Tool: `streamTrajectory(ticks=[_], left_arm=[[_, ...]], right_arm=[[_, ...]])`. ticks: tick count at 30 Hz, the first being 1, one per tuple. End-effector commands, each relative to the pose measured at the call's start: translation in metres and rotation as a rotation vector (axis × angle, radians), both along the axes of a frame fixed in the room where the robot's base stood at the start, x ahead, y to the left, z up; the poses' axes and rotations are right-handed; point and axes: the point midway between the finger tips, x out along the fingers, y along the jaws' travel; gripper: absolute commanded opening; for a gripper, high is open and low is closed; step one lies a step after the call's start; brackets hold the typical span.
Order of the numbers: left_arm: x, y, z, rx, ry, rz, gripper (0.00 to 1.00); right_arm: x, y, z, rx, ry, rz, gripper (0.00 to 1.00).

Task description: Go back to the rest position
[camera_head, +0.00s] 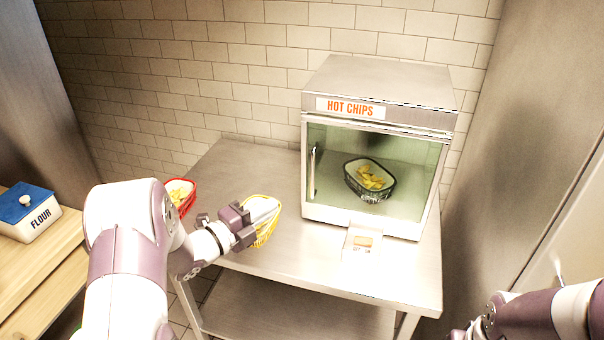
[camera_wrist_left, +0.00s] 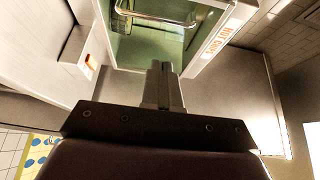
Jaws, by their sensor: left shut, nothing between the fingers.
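My left gripper (camera_head: 264,209) is in front of the hot chips cabinet (camera_head: 380,85), to its left, over the steel table. Its fingers are together and empty; they also show closed in the left wrist view (camera_wrist_left: 163,85). The gripper partly covers a yellow basket (camera_head: 268,233). Only part of my right arm (camera_head: 540,315) shows at the lower right; its fingers cannot be made out.
The cabinet holds a dark basket of chips (camera_head: 370,180) behind its glass door, which looks closed. A red basket (camera_head: 181,196) stands on the steel table (camera_head: 330,275) at the left. A flour box (camera_head: 28,213) sits on a wooden counter (camera_head: 40,262) at far left.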

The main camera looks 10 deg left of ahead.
Motion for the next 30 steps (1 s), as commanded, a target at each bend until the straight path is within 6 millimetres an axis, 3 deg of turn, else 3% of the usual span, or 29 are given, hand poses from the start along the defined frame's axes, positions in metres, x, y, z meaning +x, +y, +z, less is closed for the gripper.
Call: streamTrajectory(ticks=[2, 4, 7, 9, 11, 13, 15, 18, 19, 21, 23, 30], left_arm=[[0.0, 0.0, 0.0, -0.013, 0.009, 0.0, 0.0], [0.003, 0.006, -0.013, -0.058, 0.11, 0.038, 0.0], [0.0, 0.043, -0.066, -0.211, 0.457, 0.299, 0.0], [-0.023, 0.073, -0.098, -0.39, 0.75, 0.606, 0.0], [-0.06, 0.08, -0.114, -0.562, 0.979, 0.886, 0.0], [-0.116, 0.067, -0.119, -0.758, 1.203, 1.201, 0.0], [-0.171, 0.037, -0.112, -0.903, 1.368, 1.448, 0.0], [-0.222, -0.005, -0.094, -0.993, 1.51, 1.618, 0.0], [-0.231, -0.016, -0.089, -0.998, 1.536, 1.626, 0.0], [-0.233, -0.037, -0.075, -0.99, 1.539, 1.56, 0.0], [-0.227, -0.045, -0.068, -0.972, 1.528, 1.513, 0.0], [-0.227, -0.049, -0.069, -0.953, 1.53, 1.5, 0.0]], right_arm=[[0.0, 0.0, 0.0, 0.0, 0.0, 0.0, 0.43], [0.0, 0.0, 0.0, 0.0, 0.0, 0.0, 0.43], [0.0, 0.0, 0.0, 0.0, 0.0, 0.0, 0.43], [0.0, 0.0, 0.0, 0.0, 0.0, 0.0, 0.43], [0.0, 0.0, 0.0, 0.0, 0.0, 0.0, 0.43], [0.0, 0.0, 0.0, 0.0, 0.0, 0.0, 0.43], [0.0, 0.0, 0.0, 0.0, 0.0, 0.0, 0.43], [0.0, 0.0, 0.0, 0.0, 0.0, 0.0, 0.43], [0.0, 0.0, 0.0, 0.0, 0.0, 0.0, 0.43], [0.0, 0.0, 0.0, 0.0, 0.0, 0.0, 0.43], [0.0, 0.0, 0.0, 0.0, 0.0, 0.0, 0.43], [0.0, 0.0, 0.0, 0.0, 0.0, 0.0, 0.43]])
